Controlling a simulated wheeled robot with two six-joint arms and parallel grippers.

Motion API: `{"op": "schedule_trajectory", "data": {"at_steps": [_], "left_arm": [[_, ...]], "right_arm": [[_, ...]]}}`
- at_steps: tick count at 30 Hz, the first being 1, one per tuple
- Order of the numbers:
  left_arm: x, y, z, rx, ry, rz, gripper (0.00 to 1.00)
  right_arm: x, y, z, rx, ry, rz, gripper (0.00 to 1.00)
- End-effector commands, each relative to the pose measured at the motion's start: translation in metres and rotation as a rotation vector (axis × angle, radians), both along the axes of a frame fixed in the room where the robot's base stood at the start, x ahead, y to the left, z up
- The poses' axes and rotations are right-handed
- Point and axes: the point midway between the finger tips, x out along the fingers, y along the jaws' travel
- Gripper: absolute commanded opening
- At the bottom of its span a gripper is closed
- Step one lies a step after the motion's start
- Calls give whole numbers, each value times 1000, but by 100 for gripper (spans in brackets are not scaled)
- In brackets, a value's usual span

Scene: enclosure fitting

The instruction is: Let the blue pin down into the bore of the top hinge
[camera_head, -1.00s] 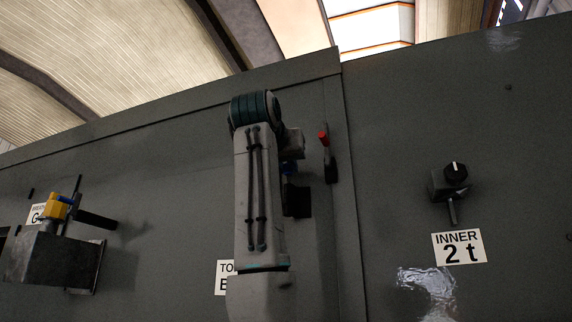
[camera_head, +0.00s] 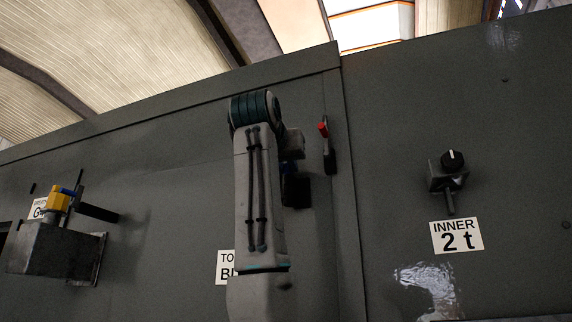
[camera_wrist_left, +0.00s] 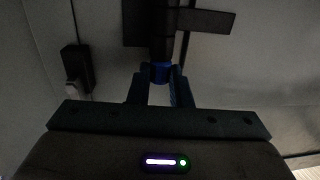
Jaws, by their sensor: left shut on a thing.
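The blue pin (camera_wrist_left: 160,73) shows in the left wrist view as a blue head between the two fingertips. My left gripper (camera_wrist_left: 160,90) is shut on it. The dark top hinge (camera_wrist_left: 162,22) is right beyond the pin, with a plate reaching to the right. How deep the pin sits in the bore is hidden. In the head view my left arm covers most of the gripper; a bit of blue (camera_head: 288,168) shows beside the arm, above the dark hinge plate (camera_head: 298,192). My right gripper is out of both views.
A red-tipped lever (camera_head: 324,131) stands on the wall just right of the hinge. A black knob on a bracket (camera_head: 449,174) is above the "INNER 2 t" label (camera_head: 457,236). A grey box (camera_head: 50,250) with a yellow block (camera_head: 58,200) juts out at left.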

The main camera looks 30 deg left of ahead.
Motion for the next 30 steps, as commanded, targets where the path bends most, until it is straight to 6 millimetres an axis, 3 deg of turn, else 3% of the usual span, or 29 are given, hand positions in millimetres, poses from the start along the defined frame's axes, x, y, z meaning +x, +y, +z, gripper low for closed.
{"op": "schedule_trajectory", "data": {"at_steps": [1, 2, 6, 17, 30], "left_arm": [[0, 0, -2, 0, 0, 0, 0], [0, 0, -2, 0, 0, 0, 20], [0, 0, -1, 0, 0, 0, 43], [-6, -2, -2, 1, -2, -1, 43], [-82, -29, -3, 1, -3, -1, 43]], "right_arm": [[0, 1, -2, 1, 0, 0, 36], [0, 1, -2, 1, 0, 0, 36], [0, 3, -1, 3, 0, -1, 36], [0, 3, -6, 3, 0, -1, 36], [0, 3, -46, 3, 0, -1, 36]]}}
